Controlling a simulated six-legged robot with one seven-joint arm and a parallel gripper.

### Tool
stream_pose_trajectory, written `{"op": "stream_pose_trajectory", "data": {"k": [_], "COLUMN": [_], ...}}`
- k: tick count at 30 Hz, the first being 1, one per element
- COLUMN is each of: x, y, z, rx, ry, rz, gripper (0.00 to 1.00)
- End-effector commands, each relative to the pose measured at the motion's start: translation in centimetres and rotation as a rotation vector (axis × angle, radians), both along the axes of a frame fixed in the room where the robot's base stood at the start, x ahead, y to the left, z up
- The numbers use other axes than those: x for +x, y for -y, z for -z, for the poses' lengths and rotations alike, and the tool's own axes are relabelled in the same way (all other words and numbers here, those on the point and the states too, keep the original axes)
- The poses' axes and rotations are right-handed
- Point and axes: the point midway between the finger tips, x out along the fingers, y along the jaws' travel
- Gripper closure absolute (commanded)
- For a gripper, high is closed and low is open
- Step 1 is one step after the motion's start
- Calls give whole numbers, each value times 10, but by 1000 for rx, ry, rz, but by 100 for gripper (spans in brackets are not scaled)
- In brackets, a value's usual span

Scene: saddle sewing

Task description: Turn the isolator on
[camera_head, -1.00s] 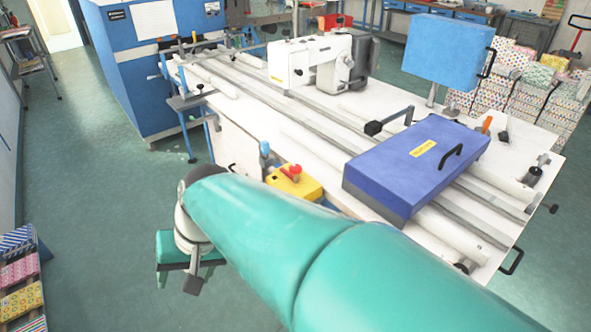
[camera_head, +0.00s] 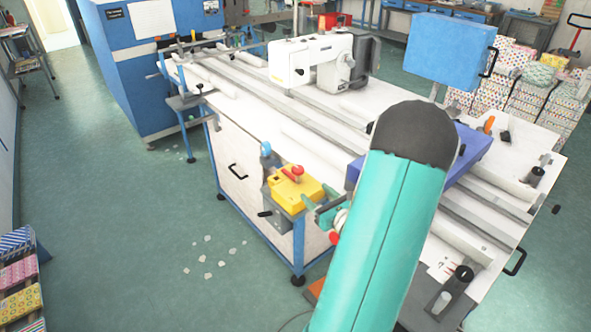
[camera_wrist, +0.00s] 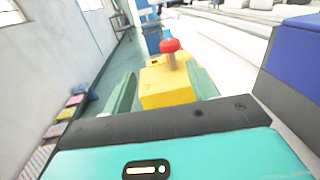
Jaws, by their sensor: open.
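The isolator is a yellow box (camera_head: 296,190) with a red knob (camera_head: 292,172) on top, mounted at the front left corner of the white sewing table. In the wrist view the yellow box (camera_wrist: 166,82) and its upright red knob (camera_wrist: 170,47) appear ahead, between my fingers. My gripper (camera_wrist: 161,72) is open and empty, with one green finger on each side of the box in the picture. In the head view my gripper (camera_head: 316,206) is just right of the box, partly hidden by my arm. I cannot tell whether a finger touches the box.
A blue case (camera_head: 466,158) lies on the table (camera_head: 240,128), partly behind my arm. A white sewing machine (camera_head: 310,60) stands at the back. The floor left of the table is clear apart from scraps.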

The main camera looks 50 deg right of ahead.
Motion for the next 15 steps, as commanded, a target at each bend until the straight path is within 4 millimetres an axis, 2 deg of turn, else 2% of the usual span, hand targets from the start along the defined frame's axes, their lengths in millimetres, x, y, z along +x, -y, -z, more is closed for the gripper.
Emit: {"op": "stream_pose_trajectory", "data": {"k": [2, 5, 15], "x": [-7, -3, 54], "y": [10, 14, 35], "z": [5, 6, 5], "rx": [18, 20, 18], "ry": [12, 15, 14], "rz": [44, 53, 48], "gripper": [42, 42, 42]}}
